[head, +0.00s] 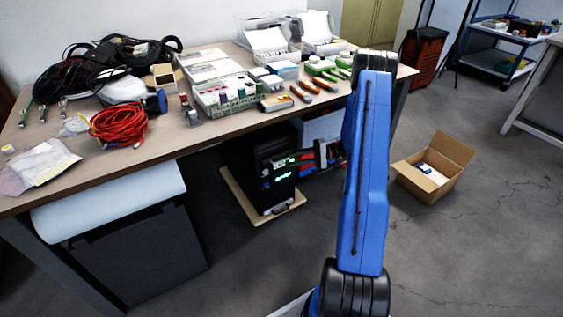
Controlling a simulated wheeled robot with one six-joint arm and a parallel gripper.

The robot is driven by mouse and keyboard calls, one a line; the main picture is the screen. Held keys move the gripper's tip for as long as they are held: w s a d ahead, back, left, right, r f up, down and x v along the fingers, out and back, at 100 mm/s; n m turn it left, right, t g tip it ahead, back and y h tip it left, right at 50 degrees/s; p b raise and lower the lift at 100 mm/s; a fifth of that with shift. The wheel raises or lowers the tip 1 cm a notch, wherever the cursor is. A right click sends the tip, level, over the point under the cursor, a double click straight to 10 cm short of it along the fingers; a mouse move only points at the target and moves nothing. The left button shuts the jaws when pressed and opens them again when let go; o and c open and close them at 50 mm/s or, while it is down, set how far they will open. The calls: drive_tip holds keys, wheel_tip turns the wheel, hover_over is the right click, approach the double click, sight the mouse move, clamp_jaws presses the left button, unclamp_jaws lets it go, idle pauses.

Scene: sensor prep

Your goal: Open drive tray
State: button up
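A black computer tower (258,180) stands on a low wooden board under the workbench. Small green lights show on its front face. A drive tray cannot be made out for certain on that face at this size. My gripper (296,160) is at the upper part of the tower's front, pointing left towards it. The fingertips are small and dark against the tower. I cannot tell whether they touch it, whether they are open or shut, or whether they hold anything. My blue arm covers the area to the right of the gripper.
The workbench (160,160) overhangs the tower and carries cables, a red coil, boxes and tools. The wooden board (290,214) is under the tower. An open cardboard box (432,182) stands on the floor at right. A dark cabinet (140,250) stands at left. Floor in front is clear.

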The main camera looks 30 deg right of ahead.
sight(282, 160)
drive_tip(key=shift+x, duration=2.7)
clamp_jaws()
